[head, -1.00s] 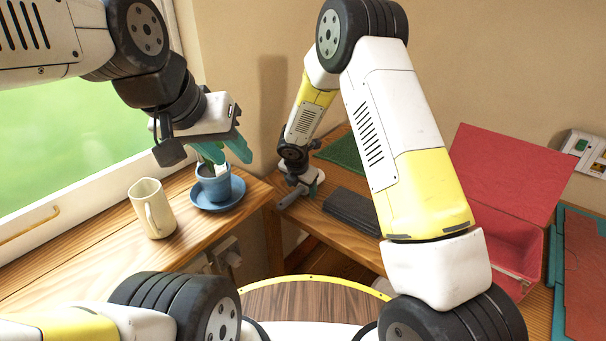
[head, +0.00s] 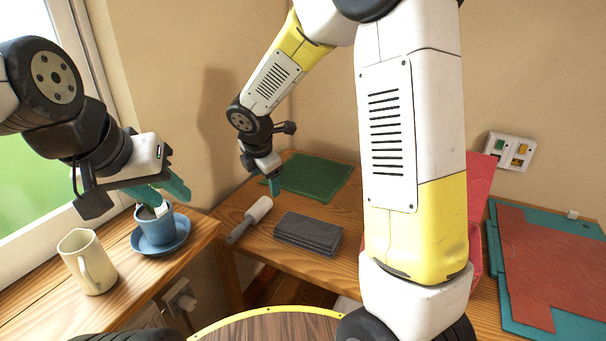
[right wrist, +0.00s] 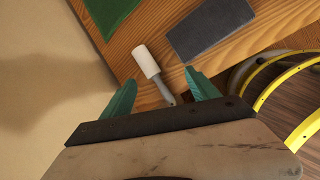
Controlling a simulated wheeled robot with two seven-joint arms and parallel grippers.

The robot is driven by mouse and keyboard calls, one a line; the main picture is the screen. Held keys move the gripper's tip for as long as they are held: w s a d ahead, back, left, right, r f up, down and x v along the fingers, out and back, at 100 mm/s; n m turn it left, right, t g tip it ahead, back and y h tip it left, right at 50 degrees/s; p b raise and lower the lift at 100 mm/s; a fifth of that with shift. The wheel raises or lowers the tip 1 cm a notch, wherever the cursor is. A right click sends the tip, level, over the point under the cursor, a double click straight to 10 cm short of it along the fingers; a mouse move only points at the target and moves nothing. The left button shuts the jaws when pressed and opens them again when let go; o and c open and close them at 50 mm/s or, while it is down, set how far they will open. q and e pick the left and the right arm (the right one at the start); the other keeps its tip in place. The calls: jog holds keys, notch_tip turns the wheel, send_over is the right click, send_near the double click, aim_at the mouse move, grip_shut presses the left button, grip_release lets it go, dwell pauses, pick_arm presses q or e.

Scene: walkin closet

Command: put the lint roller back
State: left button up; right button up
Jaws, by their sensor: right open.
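The lint roller (head: 250,218) lies on the wooden desk, its white roll toward the back and its grey handle toward the front left. In the right wrist view, the lint roller (right wrist: 147,62) shows between and beyond the two teal fingers, which are apart and not closed on it. My right gripper (head: 272,186) is open and empty, raised above the desk just behind the roll. My left gripper (head: 168,190) looks open, its teal fingers over the potted plant (head: 157,228) on the windowsill side; whether it touches the plant cannot be told.
A dark grey stack (head: 307,236) lies right of the roller, and a green mat (head: 312,176) lies behind. A red box (head: 482,170) is partly hidden by my right arm. Teal and red boards (head: 540,262) lie at the right.

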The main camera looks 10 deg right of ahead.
jog(key=s+d+r+m, duration=1.1)
jog(key=s+m, duration=0.1)
jog(key=m, duration=0.1)
jog(key=s+d+r+m+t+y, duration=0.1)
jog(key=s+r+m+y, duration=0.2)
jog(key=s+m, duration=0.7)
jog(key=shift+s, duration=1.15)
